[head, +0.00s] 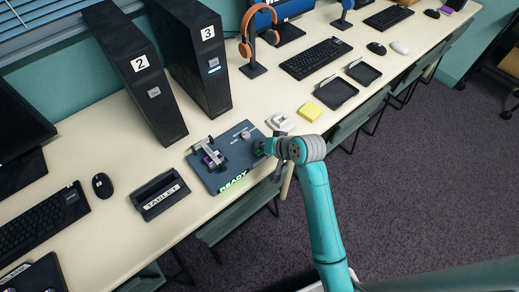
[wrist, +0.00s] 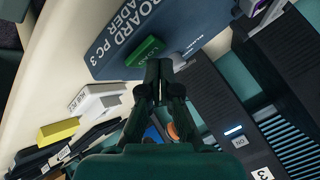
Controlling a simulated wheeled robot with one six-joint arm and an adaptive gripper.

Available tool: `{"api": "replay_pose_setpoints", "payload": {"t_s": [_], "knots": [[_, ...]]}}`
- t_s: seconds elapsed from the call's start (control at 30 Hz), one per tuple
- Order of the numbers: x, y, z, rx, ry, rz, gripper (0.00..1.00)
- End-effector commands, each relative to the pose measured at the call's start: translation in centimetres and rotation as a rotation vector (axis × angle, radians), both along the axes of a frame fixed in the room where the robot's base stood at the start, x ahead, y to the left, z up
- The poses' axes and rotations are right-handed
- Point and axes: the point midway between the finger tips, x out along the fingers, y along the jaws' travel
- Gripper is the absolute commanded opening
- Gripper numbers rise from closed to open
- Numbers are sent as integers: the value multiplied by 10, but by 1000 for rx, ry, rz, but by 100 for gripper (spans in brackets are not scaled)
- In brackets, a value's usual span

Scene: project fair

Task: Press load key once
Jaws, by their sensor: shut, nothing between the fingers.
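The load key is a green block lettered LOAD (wrist: 145,50) on the dark blue board loader panel (wrist: 105,52) in the wrist view. The panel reads "BOARD LOADER PC 3". In the head view the panel (head: 205,178) lies on the table with a lit green READY sign (head: 232,181) at its front edge. My gripper (wrist: 159,66) is shut and empty, its fingertips right beside the key's near edge in the wrist view. I cannot tell whether they touch it. In the head view my gripper (head: 266,147) is over the panel's right side and partly hides the key.
Black towers labelled 2 (head: 140,75) and 3 (head: 195,60) stand behind the panel. A tablet dock (head: 160,195) is to its left. A white box (head: 280,122) and yellow pad (head: 310,112) lie to its right.

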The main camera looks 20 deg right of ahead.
Motion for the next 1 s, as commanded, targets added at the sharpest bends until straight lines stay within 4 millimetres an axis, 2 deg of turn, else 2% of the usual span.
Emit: {"api": "replay_pose_setpoints", "payload": {"t_s": [1.0], "knots": [[0, 0, -7, 0, 0, 0, 0]]}}
